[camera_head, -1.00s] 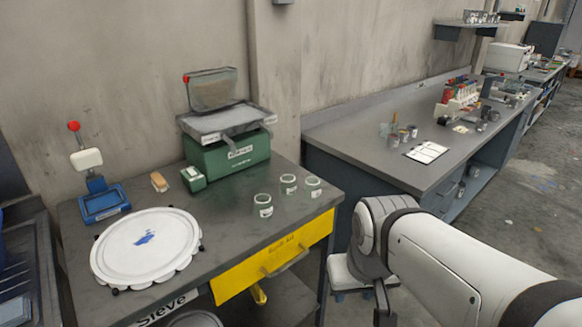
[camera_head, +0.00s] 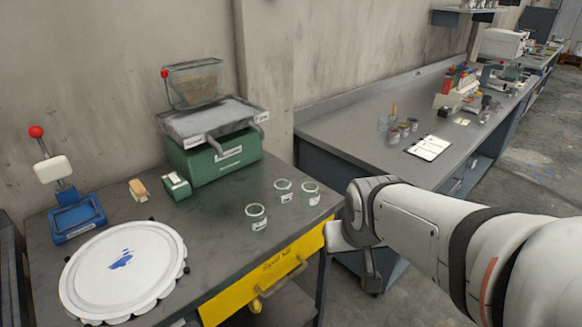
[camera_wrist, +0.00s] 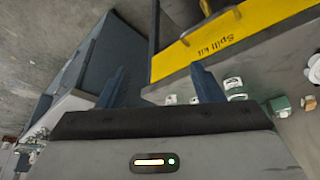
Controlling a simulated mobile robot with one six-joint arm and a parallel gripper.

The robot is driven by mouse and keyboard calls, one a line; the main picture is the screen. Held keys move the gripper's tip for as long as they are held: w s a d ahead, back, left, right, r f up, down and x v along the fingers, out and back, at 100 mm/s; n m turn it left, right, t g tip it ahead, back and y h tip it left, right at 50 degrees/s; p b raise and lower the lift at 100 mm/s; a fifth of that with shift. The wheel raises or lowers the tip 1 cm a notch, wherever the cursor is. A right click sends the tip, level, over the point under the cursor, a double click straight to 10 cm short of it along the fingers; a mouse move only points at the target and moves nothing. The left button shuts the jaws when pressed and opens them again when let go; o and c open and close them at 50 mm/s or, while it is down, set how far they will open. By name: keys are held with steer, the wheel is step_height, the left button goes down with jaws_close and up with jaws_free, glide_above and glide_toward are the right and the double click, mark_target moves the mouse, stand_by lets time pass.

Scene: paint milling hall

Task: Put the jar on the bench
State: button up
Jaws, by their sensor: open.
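Three small clear glass jars with white labels stand upright on the dark table at left: the left jar (camera_head: 256,216), the middle jar (camera_head: 283,191) and the right jar (camera_head: 309,193). I cannot tell which one the task means. They show small near the right finger in the wrist view (camera_wrist: 233,84). The long grey bench (camera_head: 350,128) stands at right, with its near end by my arm. My gripper (camera_wrist: 158,70) is open and empty, apart from the jars, with its fingers spread. In the head view its fingers are mostly hidden.
A green machine (camera_head: 215,160) stands behind the jars, and a white round sieve lid (camera_head: 122,270) lies at front left. A yellow drawer front (camera_head: 262,277) is below the table edge. The bench holds small containers (camera_head: 393,132) and a white sheet (camera_head: 429,147); its near left top is clear.

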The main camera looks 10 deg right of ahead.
mark_target(315, 195)
steer(key=w+f+t+y+b, duration=0.1)
steer(key=w+f+t+b, duration=0.1)
steer(key=w, duration=0.6)
steer(key=w+f+n+t+y+b, duration=0.1)
steer(key=w+f+t, duration=0.3)
steer(key=w, duration=0.5)
steer(key=w+f+n+t+y+b, duration=0.1)
steer(key=w+f+t, duration=0.3)
steer(key=w, duration=0.5)
steer(key=shift+d+t+b, duration=0.35)
steer(key=shift+t+b, duration=0.35)
steer(key=shift+b, duration=0.1)
steer(key=shift+w+a+f+n+t+y, duration=0.15)
steer(key=shift+w+f+n+t+y, duration=0.15)
steer(key=shift+t+y, duration=0.25)
steer(key=shift+w+a+r+y, duration=0.1)
steer(key=shift+w+a+y, duration=0.15)
steer(key=shift+w, duration=0.15)
steer(key=p+x, duration=0.1)
steer(key=x, duration=0.6)
steer(key=shift+a, duration=0.1)
steer(key=shift+c, duration=0.3)
